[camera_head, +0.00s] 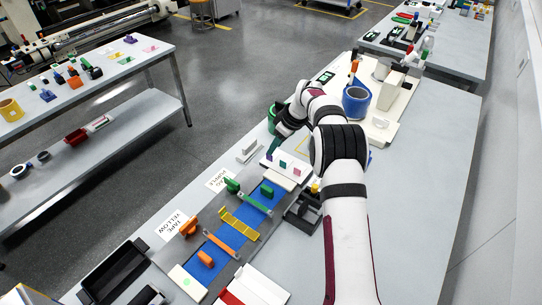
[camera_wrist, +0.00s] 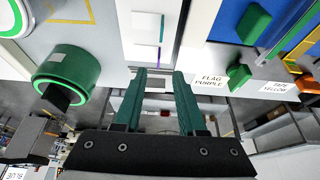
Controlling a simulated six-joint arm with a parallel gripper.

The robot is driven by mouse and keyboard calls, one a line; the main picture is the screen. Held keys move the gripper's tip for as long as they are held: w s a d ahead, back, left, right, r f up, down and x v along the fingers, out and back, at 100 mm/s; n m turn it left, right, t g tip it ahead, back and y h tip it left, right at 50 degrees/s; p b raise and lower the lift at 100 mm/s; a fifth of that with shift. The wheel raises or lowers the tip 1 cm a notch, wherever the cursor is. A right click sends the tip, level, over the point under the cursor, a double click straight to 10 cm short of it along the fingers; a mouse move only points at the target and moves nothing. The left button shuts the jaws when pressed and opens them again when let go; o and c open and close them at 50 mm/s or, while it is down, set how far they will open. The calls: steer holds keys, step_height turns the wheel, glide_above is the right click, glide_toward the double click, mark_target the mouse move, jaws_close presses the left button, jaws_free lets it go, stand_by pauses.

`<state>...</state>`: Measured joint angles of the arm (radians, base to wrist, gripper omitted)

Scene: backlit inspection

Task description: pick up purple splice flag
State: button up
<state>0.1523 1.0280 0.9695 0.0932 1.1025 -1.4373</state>
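The purple splice flag (camera_wrist: 159,53) shows in the wrist view as a thin purple edge at the near part of a white holder (camera_wrist: 140,42). A teal flag (camera_wrist: 163,27) stands behind it in the same holder. In the head view the holder shows with a teal flag (camera_head: 283,163) and a pink flag (camera_head: 297,171); I cannot clearly make out the purple one beside my gripper. My gripper (camera_wrist: 160,76) is open, with its teal fingers apart and nothing visible between them. The fingertips are close to the purple flag; I cannot tell whether they touch it.
A green roll (camera_wrist: 68,77) stands left of my fingers in the wrist view. A "FLAG PURPLE" card (camera_wrist: 210,82) and a green piece (camera_wrist: 238,77) are to the right. In the head view, a blue strip (camera_head: 228,231) with splice parts lies nearer, and a blue roll (camera_head: 355,101) is farther back.

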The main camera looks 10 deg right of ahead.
steer(key=x, duration=0.5)
steer(key=shift+w+f, duration=0.2)
steer(key=shift+f, duration=0.1)
jaws_close()
